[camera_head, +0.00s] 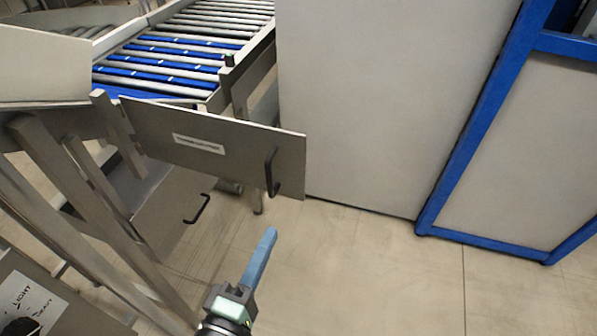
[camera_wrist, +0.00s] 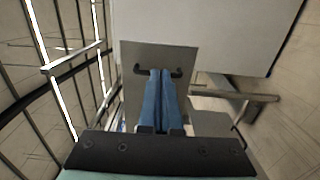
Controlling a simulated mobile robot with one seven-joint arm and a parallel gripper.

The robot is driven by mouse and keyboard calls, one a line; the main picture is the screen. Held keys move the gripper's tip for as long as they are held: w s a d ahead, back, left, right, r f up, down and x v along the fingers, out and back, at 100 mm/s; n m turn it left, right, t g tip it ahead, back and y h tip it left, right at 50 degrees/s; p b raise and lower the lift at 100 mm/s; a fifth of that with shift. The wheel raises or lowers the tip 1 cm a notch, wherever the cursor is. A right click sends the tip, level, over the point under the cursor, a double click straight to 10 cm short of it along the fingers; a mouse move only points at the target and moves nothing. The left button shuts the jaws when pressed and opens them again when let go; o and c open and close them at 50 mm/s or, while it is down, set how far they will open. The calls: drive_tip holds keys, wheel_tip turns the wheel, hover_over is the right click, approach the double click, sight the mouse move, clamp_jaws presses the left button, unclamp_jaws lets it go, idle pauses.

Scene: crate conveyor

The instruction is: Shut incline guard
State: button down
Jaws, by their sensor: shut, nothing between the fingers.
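A flat grey panel (camera_head: 235,150) with a white label and a black bar handle (camera_head: 271,172) stands swung out from the conveyor frame in the head view. I take it for the incline guard; its label is too small to read. Its left end meets a metal post. My gripper (camera_head: 268,236) is shut and empty, its blue fingers below the panel in the picture. In the wrist view my gripper (camera_wrist: 160,73) points at a grey panel (camera_wrist: 135,52) with a black handle (camera_wrist: 175,72). The fingers overlap the handle's middle there; I cannot tell whether they touch it.
A lower panel (camera_head: 165,215) with its own black handle (camera_head: 197,209) sits beneath the labelled one. The roller conveyor (camera_head: 185,50) runs behind. A large pale cabinet (camera_head: 380,100) and a blue-framed panel (camera_head: 520,150) stand right. Tiled floor (camera_head: 370,270) is clear at front right.

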sight(300, 173)
drive_tip(key=p+x, duration=0.2)
drive_tip(key=x, duration=0.9)
drive_tip(key=shift+w+d+r+p, duration=0.1)
drive_tip(key=shift+w+d+p, duration=0.1)
drive_tip(key=shift+p, duration=0.15)
drive_tip(key=shift+w+d, duration=0.2)
drive_tip(key=shift+w, duration=0.4)
drive_tip(key=shift+w, duration=0.15)
